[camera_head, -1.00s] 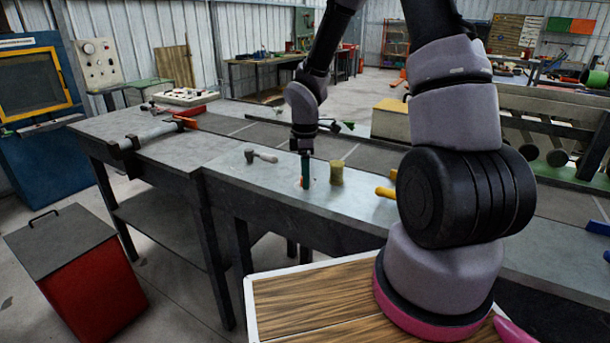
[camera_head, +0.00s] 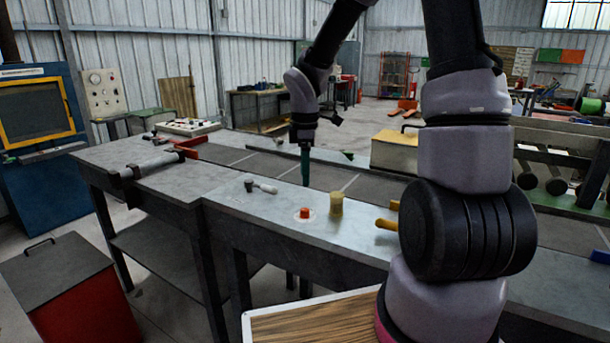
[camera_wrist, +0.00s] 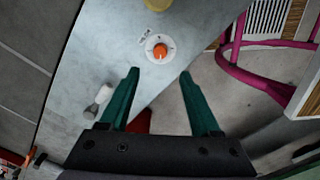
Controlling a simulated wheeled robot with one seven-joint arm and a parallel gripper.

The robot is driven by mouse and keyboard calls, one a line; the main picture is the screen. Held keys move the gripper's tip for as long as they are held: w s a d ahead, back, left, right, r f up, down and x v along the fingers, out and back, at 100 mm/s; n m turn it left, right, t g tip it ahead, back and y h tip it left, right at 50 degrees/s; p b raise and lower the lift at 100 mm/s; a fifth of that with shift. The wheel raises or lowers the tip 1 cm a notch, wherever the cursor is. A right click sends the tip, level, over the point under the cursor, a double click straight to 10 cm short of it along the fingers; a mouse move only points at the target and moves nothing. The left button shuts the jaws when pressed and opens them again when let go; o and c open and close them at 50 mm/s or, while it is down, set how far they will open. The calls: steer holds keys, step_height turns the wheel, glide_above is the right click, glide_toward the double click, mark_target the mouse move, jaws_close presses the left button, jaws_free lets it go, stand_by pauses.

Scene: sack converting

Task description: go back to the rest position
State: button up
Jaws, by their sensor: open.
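My gripper (camera_head: 305,165) is above the grey bench (camera_head: 265,212), with its fingers pointing down. In the wrist view, its two green fingers (camera_wrist: 158,88) stand apart with nothing between them. An orange knob on a pale round dial (camera_head: 305,213) sits on the bench top, below the gripper and apart from it. The dial also shows in the wrist view (camera_wrist: 160,50), beyond the fingertips.
A yellowish cylinder (camera_head: 336,204) stands right of the dial. A small hammer-like tool (camera_head: 262,186) lies to the left. A yellow box (camera_head: 397,150) stands behind, and a red bin (camera_head: 82,300) is on the floor at left.

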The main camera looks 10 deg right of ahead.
steer(key=s+d+r+m+t+y, duration=0.1)
steer(key=s+d+r+m+t, duration=0.1)
steer(key=s+r+m, duration=0.7)
steer(key=s+d+r+m+t+y, duration=0.1)
steer(key=s+d+r+m+t, duration=0.2)
steer(key=s+r+m, duration=0.6)
step_height(320, 180, up, 4)
steer(key=shift+d+r+m+t, duration=0.1)
steer(key=shift+d+m+t, duration=0.2)
steer(key=shift+m+t, duration=0.7)
